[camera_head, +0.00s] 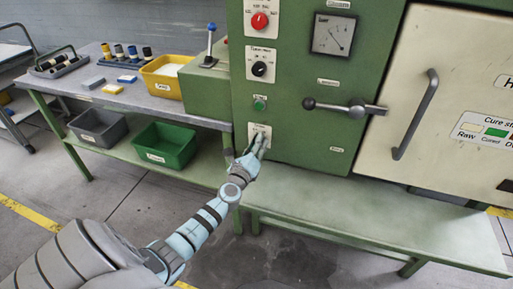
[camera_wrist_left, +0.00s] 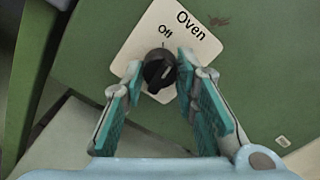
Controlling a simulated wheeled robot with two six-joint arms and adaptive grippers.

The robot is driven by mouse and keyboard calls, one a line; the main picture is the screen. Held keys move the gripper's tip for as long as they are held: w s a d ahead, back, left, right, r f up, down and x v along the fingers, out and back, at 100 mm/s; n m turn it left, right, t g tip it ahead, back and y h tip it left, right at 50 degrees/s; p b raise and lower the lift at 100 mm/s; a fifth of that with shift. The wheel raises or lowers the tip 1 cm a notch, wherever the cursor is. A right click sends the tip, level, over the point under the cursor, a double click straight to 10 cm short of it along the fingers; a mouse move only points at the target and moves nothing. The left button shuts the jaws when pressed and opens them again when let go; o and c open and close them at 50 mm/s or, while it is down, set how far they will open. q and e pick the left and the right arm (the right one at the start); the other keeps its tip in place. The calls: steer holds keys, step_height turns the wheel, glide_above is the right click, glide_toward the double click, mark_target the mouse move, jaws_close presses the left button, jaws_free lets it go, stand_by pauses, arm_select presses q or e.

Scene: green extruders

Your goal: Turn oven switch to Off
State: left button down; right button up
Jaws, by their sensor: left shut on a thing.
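The oven switch is a black round knob (camera_wrist_left: 158,72) on a white plate (camera_wrist_left: 150,38) marked "Oven" and "Off". In the head view the plate (camera_head: 260,129) is low on the green machine's front, and my gripper hides the knob. My left gripper (camera_wrist_left: 160,68) has its two teal-padded fingers on either side of the knob, shut on it. In the head view my left gripper (camera_head: 260,146) reaches the plate from below. A small pale mark shows on the knob's right side, turned away from the "Off" label above. My right gripper is not in view.
A lever handle (camera_head: 345,107) sticks out to the right. A green bench (camera_head: 370,204) runs below, and a workbench with bins (camera_head: 167,146) stands left.

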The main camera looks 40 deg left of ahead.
arm_select(q)
steer(key=shift+f+n+b, duration=0.1)
steer(key=shift+n+b, duration=0.65)
steer(key=shift+n, duration=1.35)
steer(key=c, duration=1.3)
jaws_free()
steer(key=v, duration=1.2)
steer(key=shift+d, duration=0.1)
